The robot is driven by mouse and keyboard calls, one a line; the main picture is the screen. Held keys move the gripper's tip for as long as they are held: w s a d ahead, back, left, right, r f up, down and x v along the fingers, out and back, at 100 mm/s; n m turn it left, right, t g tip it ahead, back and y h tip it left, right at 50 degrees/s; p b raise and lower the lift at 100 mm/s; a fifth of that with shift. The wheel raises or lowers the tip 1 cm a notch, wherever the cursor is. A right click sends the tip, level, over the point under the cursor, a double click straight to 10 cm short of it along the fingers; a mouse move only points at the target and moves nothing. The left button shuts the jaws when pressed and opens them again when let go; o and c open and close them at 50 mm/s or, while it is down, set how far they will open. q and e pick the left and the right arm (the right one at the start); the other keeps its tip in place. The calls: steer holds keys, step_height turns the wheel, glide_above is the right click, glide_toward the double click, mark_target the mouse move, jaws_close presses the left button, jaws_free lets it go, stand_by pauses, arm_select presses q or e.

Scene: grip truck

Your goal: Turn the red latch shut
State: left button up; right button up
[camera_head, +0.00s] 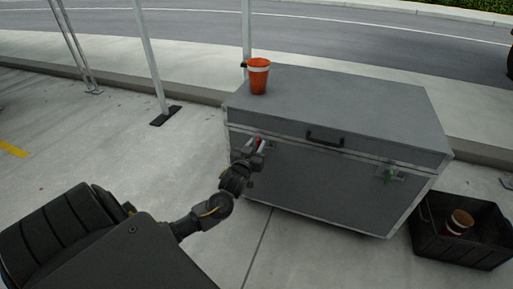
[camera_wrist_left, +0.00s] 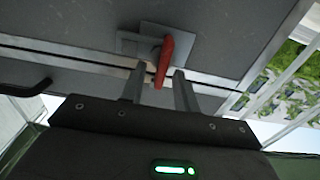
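The red latch (camera_wrist_left: 165,62) sits on a metal plate on the front of the grey case (camera_head: 340,185), on the left side of its lid seam. In the left wrist view its handle lies across the seam, slightly tilted. My left gripper (camera_wrist_left: 160,85) is open, with its two fingers apart and the handle's end between or just in front of them; contact cannot be told. In the head view the left gripper (camera_head: 250,154) is at the case front and partly hides the red latch (camera_head: 258,143). My right gripper is not in view.
A green latch (camera_head: 389,175) is on the case's right front, and a black handle (camera_head: 325,137) is on the lid. An orange cup (camera_head: 258,76) stands on top. A black crate (camera_head: 428,228) holding another cup (camera_head: 459,222) is at right. Metal poles stand behind left.

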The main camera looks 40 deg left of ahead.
arm_select(q)
steer(key=shift+w, duration=0.1)
jaws_close()
